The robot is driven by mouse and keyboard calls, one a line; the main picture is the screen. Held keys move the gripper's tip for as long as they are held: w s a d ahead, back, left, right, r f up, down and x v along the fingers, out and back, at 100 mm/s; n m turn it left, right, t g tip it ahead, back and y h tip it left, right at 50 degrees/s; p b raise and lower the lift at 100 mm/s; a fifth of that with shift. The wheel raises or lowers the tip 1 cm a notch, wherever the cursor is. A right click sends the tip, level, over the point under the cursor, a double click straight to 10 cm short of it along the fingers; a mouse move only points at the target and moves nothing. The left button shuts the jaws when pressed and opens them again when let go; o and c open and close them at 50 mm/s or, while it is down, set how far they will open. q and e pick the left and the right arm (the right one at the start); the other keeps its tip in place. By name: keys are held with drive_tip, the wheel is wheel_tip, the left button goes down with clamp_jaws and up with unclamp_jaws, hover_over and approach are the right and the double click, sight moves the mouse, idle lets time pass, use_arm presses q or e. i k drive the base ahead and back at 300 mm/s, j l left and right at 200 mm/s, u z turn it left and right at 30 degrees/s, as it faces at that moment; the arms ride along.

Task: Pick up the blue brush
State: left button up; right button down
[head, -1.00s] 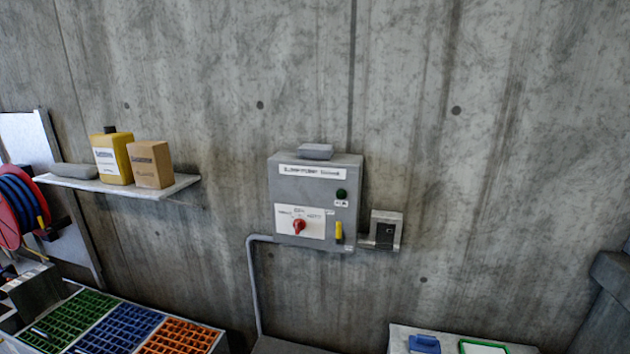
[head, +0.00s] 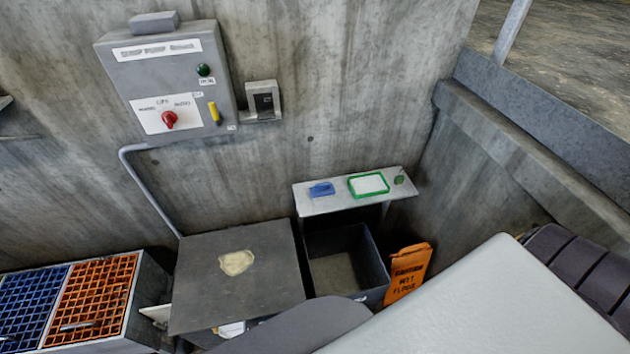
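A small blue object (head: 321,189), which looks like the blue brush, lies on the left part of a narrow grey shelf (head: 340,204) against the concrete wall. It is too small to make out bristles or a handle. Neither my left nor my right gripper is in view.
A green-rimmed white tray (head: 368,185) and a small green item (head: 399,179) share the shelf. Below are an open dark bin (head: 376,265), a grey-topped box (head: 200,290) and an orange caution sign (head: 408,272). A control box (head: 160,75) hangs on the wall.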

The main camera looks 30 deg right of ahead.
sight(322, 190)
drive_tip(key=z, duration=1.4)
